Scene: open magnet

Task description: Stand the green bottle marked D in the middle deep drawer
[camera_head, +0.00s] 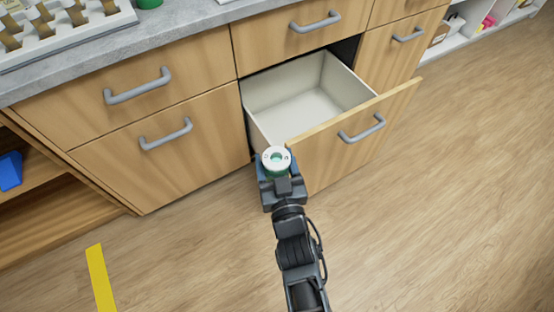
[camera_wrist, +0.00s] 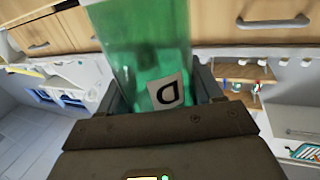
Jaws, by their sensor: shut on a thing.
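The green bottle (camera_wrist: 143,48) with a white label marked D fills the middle of the wrist view. In the head view its white cap (camera_head: 276,157) shows from above, between the jaws. My gripper (camera_head: 277,170) is shut on the bottle. It holds the bottle at the left front corner of the open middle deep drawer, outside its left side. The drawer (camera_head: 365,105) is pulled out and looks empty, with a pale inside and a wooden front. The bottle's lower part is hidden by my gripper in the head view.
A shut drawer (camera_head: 305,35) sits above the open one. Shut fronts (camera_head: 165,150) stand to the left. The grey counter (camera_head: 190,35) holds a white rack (camera_head: 75,45) at the far left. The floor (camera_head: 430,220) in front is clear.

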